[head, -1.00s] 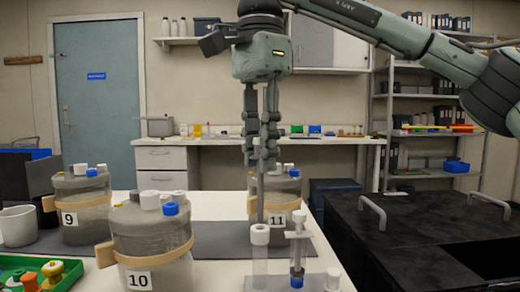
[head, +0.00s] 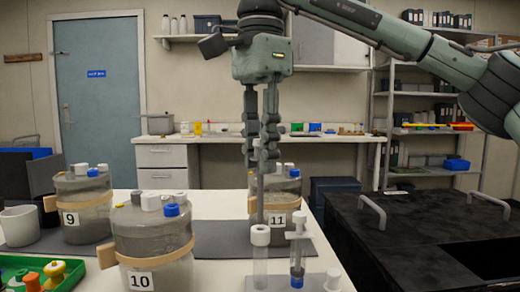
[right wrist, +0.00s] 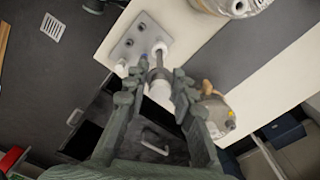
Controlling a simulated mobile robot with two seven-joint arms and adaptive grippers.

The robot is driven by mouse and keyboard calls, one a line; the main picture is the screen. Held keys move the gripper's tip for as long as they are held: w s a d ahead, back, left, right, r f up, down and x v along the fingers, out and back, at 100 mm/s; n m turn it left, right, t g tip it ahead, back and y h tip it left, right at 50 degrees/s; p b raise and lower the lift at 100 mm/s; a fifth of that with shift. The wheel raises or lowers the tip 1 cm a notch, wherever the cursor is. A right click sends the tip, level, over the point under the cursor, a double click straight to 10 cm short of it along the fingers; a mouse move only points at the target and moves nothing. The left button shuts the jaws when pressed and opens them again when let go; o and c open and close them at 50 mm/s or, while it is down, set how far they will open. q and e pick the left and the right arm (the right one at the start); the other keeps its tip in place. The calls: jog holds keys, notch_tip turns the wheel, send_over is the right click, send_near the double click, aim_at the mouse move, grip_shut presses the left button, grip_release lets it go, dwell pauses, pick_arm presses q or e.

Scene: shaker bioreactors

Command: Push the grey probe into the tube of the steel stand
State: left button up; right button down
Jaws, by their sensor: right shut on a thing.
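My right gripper (head: 262,150) points straight down and is shut on the grey probe (head: 261,200), which hangs upright as a thin rod. The probe's lower end reaches the white collar of the clear tube (head: 260,262) on the steel stand (head: 278,284). I cannot tell whether the tip is just behind, above or inside the collar. In the right wrist view the gripper (right wrist: 152,88) is around the probe (right wrist: 158,68), and the stand's plate (right wrist: 137,40) lies beyond. My left gripper is not in view.
Beside the tube stands a second clear tube holder (head: 298,250) with a blue end. Vessel 11 (head: 276,200) is close behind the probe. Vessels 10 (head: 152,245) and 9 (head: 84,208) and a green tray (head: 70,274) are to the left. A black bench (head: 410,230) is at right.

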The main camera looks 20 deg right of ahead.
aim_at(260, 224)
jog(key=shift+f+b, duration=1.55)
jog(key=shift+f, duration=2.5)
dwell(4.0)
